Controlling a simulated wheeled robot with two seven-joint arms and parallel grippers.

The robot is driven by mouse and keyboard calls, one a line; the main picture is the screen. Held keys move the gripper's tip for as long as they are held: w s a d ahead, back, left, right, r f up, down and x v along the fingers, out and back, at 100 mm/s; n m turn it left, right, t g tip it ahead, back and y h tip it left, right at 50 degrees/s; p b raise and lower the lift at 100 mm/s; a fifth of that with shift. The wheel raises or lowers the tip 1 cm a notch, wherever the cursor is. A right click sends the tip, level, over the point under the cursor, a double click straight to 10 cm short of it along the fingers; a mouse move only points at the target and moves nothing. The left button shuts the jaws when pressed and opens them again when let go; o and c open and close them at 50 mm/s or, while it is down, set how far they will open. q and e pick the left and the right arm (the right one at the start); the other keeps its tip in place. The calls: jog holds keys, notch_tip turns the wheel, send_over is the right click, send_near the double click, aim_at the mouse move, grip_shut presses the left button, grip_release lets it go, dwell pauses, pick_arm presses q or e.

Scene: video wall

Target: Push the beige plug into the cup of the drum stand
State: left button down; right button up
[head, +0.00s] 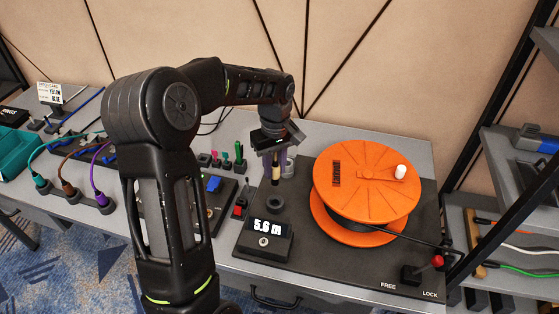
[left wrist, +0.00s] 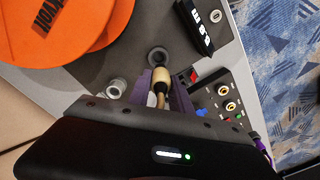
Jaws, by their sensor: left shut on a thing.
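The beige plug (left wrist: 161,77) is between the purple fingers of my left gripper (left wrist: 161,92), with a brownish cable running back from it. In the head view the left gripper (head: 275,166) is shut on the plug (head: 275,174) and holds it about upright. The dark grey round cup (head: 275,204) of the drum stand (head: 330,268) is just below the plug, with a small gap showing between them. In the left wrist view the cup (left wrist: 158,56) is just beyond the plug's tip, partly covered by it. My right gripper is not in view.
The orange cable drum (head: 366,185) stands right of the cup. A display reading 5.6 m (head: 271,229) is in front of it. A grey cylinder (head: 288,169) stands behind. A FREE/LOCK lever with a red knob (head: 437,262) is at the front right. Sockets with coloured plugs fill the left.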

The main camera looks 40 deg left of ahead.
aim_at(275, 185)
pick_arm(q)
jog(key=shift+s+a+f, duration=0.1)
jog(key=shift+a+f, duration=0.05)
jog(key=shift+f, duration=0.1)
jog(key=shift+n, duration=0.3)
jog(key=shift+f, duration=0.1)
jog(key=shift+f+b, duration=2.15)
jog(key=shift+f, duration=0.8)
jog(key=shift+f+b, duration=0.4)
jog(key=shift+f, duration=0.05)
jog(key=shift+f+b, duration=0.3)
jog(key=shift+f, duration=0.05)
